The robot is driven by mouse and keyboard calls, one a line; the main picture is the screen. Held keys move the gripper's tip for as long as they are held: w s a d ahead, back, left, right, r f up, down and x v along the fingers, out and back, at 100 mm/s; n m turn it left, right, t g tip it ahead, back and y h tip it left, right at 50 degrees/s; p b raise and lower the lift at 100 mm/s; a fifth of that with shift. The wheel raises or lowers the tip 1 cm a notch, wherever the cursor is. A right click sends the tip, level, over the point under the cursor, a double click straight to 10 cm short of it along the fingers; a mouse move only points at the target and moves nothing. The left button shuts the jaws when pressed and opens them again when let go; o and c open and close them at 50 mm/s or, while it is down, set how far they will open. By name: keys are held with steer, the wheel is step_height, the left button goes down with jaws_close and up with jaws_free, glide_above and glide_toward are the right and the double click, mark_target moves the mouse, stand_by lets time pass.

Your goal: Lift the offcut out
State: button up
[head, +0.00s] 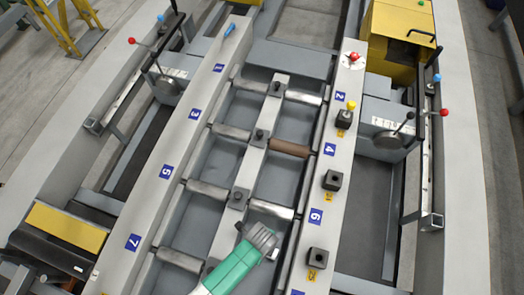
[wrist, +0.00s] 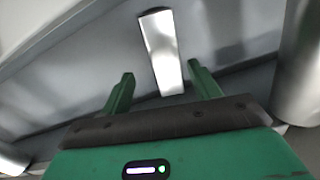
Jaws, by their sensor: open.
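The offcut (wrist: 163,45) is a short, flat, shiny metal piece in the wrist view. It lies on the grey surface below the rollers. My gripper (wrist: 160,76) is open, with one green finger to the left and one to the right of the offcut's near part. I see no finger touching it, and the height gap is hard to judge. In the head view my green gripper (head: 258,243) is over the right channel of the table, low in the picture.
A steel roller (wrist: 298,70) stands close on the right in the wrist view. In the head view, several rollers, one of them brown (head: 290,147), cross the channels beside the centre beam (head: 254,160). Black blocks (head: 333,180) stand on the right rail.

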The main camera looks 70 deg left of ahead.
steer(key=f, duration=0.1)
steer(key=f+b, duration=0.1)
steer(key=f, duration=0.1)
steer(key=f+b, duration=0.1)
steer(key=f, duration=0.1)
steer(key=shift+w+a+f, duration=0.1)
steer(key=shift+w+a, duration=0.1)
steer(key=shift+a, duration=0.1)
steer(key=c, duration=1.1)
step_height(320, 180, up, 10)
steer(key=p, duration=0.3)
steer(key=shift+c, duration=0.2)
step_height(320, 180, up, 9)
steer(key=p, duration=1)
